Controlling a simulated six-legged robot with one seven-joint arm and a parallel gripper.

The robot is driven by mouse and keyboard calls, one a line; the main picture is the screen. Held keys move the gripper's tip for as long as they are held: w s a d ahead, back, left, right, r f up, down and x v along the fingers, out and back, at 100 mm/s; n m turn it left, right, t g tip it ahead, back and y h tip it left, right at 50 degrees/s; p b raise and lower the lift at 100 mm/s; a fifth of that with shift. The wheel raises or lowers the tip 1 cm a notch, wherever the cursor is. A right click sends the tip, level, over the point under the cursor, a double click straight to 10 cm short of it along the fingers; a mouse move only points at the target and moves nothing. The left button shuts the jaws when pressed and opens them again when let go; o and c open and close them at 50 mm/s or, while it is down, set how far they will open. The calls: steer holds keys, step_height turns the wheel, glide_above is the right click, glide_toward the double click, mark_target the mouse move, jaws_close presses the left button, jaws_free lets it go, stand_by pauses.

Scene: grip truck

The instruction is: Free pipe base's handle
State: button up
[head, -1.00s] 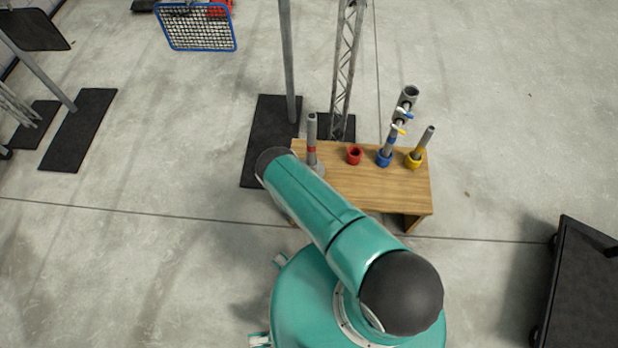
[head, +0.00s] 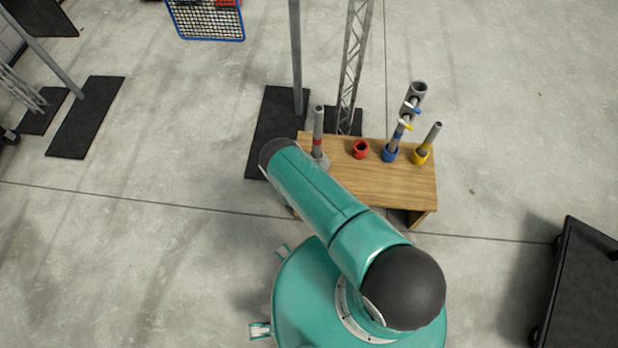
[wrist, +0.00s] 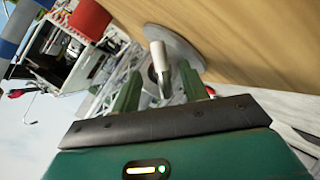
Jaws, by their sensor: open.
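The pipe base (head: 321,160) is a round grey flange on the left end of the wooden table, with an upright grey pipe handle (head: 318,120) that has a red band. In the wrist view the flange (wrist: 180,45) lies against the wood and the handle (wrist: 160,65) points toward me. My gripper (wrist: 158,88) is open; its two green fingers appear on either side of the handle, with gaps visible. I cannot tell whether either finger touches it. In the head view my gripper is hidden behind my teal arm.
The wooden table (head: 395,185) also holds a red cup (head: 360,149), a blue-based pipe (head: 390,153) with clamps and a yellow-based pipe (head: 421,156). A metal truss (head: 349,75) and pole (head: 296,60) stand behind. A black cart (head: 585,290) is at right; open floor lies between.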

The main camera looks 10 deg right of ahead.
steer(key=v, duration=1.3)
steer(key=shift+r, duration=0.1)
